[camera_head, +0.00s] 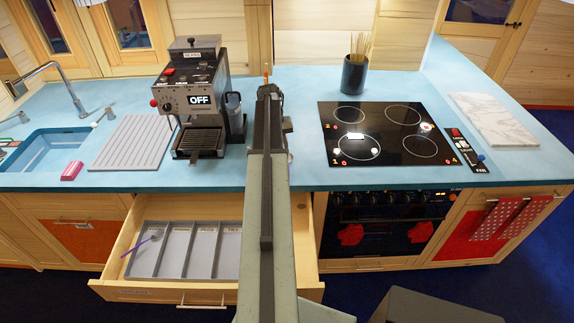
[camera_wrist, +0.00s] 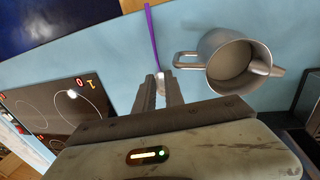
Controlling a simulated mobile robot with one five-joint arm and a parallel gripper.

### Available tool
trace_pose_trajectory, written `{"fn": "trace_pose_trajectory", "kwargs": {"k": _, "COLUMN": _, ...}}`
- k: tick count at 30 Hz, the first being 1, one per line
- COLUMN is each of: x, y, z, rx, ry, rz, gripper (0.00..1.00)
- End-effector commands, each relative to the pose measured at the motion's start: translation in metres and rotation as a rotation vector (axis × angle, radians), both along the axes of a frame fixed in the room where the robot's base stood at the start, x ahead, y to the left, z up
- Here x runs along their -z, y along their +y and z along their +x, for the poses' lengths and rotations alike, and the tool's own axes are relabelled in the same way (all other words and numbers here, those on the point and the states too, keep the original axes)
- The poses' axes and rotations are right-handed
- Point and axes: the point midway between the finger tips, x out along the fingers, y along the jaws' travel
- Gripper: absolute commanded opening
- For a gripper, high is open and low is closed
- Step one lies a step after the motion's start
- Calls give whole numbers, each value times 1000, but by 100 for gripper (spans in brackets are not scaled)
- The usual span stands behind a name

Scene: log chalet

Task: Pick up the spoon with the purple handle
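In the wrist view a thin purple handle (camera_wrist: 152,38) lies on the blue counter, running away from my gripper. Its pale metal end shows just past and between my fingertips, partly hidden, so I cannot tell its full shape. My gripper (camera_wrist: 159,78) is open, with a narrow gap between the fingers and nothing clearly held. In the head view my arm hides this spot. A second purple-handled utensil (camera_head: 145,243) with a pale head lies in the left compartment of the open drawer's grey tray (camera_head: 205,250); its head is too small to make out.
A metal pitcher (camera_wrist: 235,62) stands close right of my fingers, by the coffee machine (camera_head: 195,95). The black cooktop (camera_head: 380,130) is right of my arm, with a dark cup of sticks (camera_head: 354,74) behind it. The open drawer (camera_head: 115,270) juts out below the counter.

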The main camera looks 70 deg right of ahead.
Motion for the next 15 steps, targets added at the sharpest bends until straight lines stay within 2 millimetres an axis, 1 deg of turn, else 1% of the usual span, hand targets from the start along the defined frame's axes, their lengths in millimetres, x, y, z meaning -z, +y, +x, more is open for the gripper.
{"fn": "trace_pose_trajectory", "kwargs": {"k": 1, "x": 11, "y": -1, "z": -3, "rx": 3, "ry": 0, "rz": 0, "gripper": 14}}
{"fn": "trace_pose_trajectory", "kwargs": {"k": 3, "x": 21, "y": -3, "z": -7, "rx": 6, "ry": 0, "rz": 0, "gripper": 14}}
{"fn": "trace_pose_trajectory", "kwargs": {"k": 5, "x": 26, "y": -4, "z": -9, "rx": 8, "ry": 0, "rz": -1, "gripper": 14}}
{"fn": "trace_pose_trajectory", "kwargs": {"k": 8, "x": 25, "y": -5, "z": -11, "rx": 10, "ry": 0, "rz": 0, "gripper": 14}}
{"fn": "trace_pose_trajectory", "kwargs": {"k": 10, "x": 27, "y": -5, "z": -13, "rx": 11, "ry": 0, "rz": 0, "gripper": 14}}
{"fn": "trace_pose_trajectory", "kwargs": {"k": 13, "x": 40, "y": -5, "z": -15, "rx": 13, "ry": 0, "rz": 0, "gripper": 14}}
{"fn": "trace_pose_trajectory", "kwargs": {"k": 15, "x": 53, "y": -5, "z": -18, "rx": 14, "ry": 0, "rz": -1, "gripper": 14}}
